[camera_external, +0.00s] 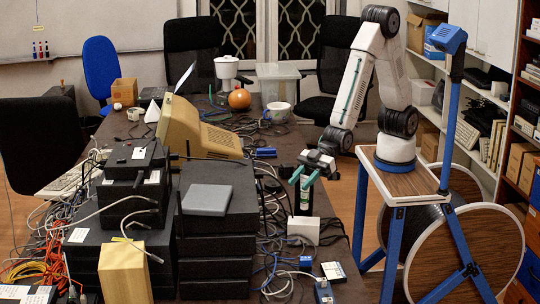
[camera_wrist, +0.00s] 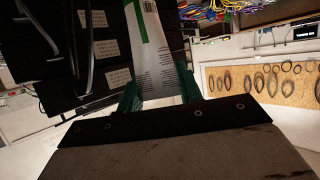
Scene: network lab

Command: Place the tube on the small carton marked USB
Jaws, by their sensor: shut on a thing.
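My gripper (camera_external: 304,176) points downward over the cluttered right side of the table, with its green fingers shut on the tube. In the wrist view the tube (camera_wrist: 158,62), pale with a green stripe, shows between the fingertips (camera_wrist: 158,92). In the external view a dark, narrow piece below the fingers (camera_external: 304,200) appears to be the tube, held above the table or touching a thing there; I cannot tell which. A small white box (camera_external: 303,230) stands just below it. No USB marking is legible, so I cannot tell if this is the carton.
A stack of black boxes (camera_external: 218,235) with a grey device (camera_external: 207,200) on top stands to the left. Loose cables lie around the white box. A beige monitor (camera_external: 195,130) stands behind.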

